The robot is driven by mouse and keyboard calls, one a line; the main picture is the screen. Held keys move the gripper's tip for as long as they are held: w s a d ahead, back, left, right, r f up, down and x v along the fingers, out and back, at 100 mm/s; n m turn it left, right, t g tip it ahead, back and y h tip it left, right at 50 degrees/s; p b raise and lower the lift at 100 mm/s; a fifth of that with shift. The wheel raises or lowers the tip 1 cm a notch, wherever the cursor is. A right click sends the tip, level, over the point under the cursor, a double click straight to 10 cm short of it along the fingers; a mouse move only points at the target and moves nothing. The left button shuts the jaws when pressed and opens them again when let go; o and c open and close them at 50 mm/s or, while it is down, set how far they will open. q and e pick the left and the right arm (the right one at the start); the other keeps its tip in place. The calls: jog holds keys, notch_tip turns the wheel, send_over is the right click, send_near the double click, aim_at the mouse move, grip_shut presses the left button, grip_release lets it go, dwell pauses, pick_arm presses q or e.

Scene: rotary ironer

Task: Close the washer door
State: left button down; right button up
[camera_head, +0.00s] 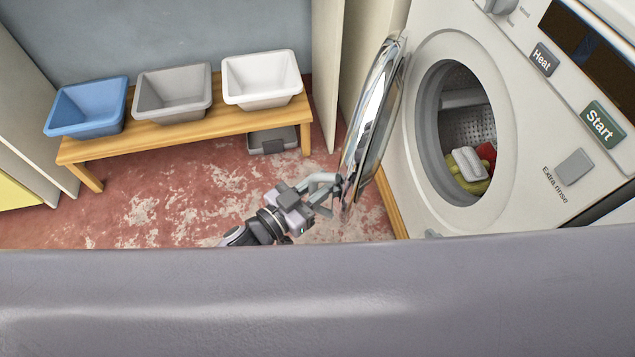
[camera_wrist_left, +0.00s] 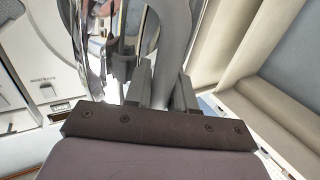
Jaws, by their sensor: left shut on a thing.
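The washer (camera_head: 540,130) stands at the right in the head view. Its round door (camera_head: 372,110) is swung wide open to the left of the drum opening (camera_head: 455,130). My left gripper (camera_head: 325,190) is at the lower part of the door and is shut on the door's handle (camera_head: 322,178). In the left wrist view the two fingers (camera_wrist_left: 160,85) are close together around a grey handle bar (camera_wrist_left: 180,45), with the shiny door (camera_wrist_left: 115,30) beside it. My right gripper is in neither view.
Several cloths (camera_head: 470,170), white, yellow and red, lie inside the drum. A wooden bench (camera_head: 180,137) at the back left holds a blue tub (camera_head: 87,107), a grey tub (camera_head: 173,92) and a white tub (camera_head: 262,80). A grey bin (camera_head: 273,141) is under the bench. The floor between is clear.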

aim_at(337, 201)
pick_arm(q)
jog(key=shift+m+g+h, duration=0.6)
jog(key=shift+m+g, duration=0.1)
jog(key=s+d, duration=0.2)
jog(key=d, duration=0.2)
jog(key=shift+s+d+r, duration=0.2)
jog(key=shift+s+d, duration=0.05)
jog(key=shift+s, duration=0.15)
jog(key=c, duration=1.3)
grip_release()
jog(key=shift+n+t+y, duration=0.5)
jog(key=shift+n+y, duration=0.1)
jog(key=a, duration=0.1)
jog(key=w+a, duration=0.1)
jog(key=a, duration=0.1)
jog(key=w+a+f, duration=0.1)
jog(key=shift+a+p, duration=0.35)
jog(key=shift+p, duration=0.05)
jog(key=shift+s+a+f+p, duration=0.2)
jog(key=shift+s+a+p, duration=0.1)
jog(key=shift+s, duration=0.2)
jog(key=shift+s+d+r+p+v, duration=0.15)
jog(key=shift+p+v, duration=0.25)
jog(key=shift+v, duration=0.6)
jog(key=shift+s+d+p+v, duration=0.1)
jog(key=shift+p+v, duration=0.25)
jog(key=shift+v, duration=0.6)
jog(key=shift+s+d+r+p+v, duration=0.15)
jog(key=shift+p+v, duration=0.25)
jog(key=shift+v, duration=0.6)
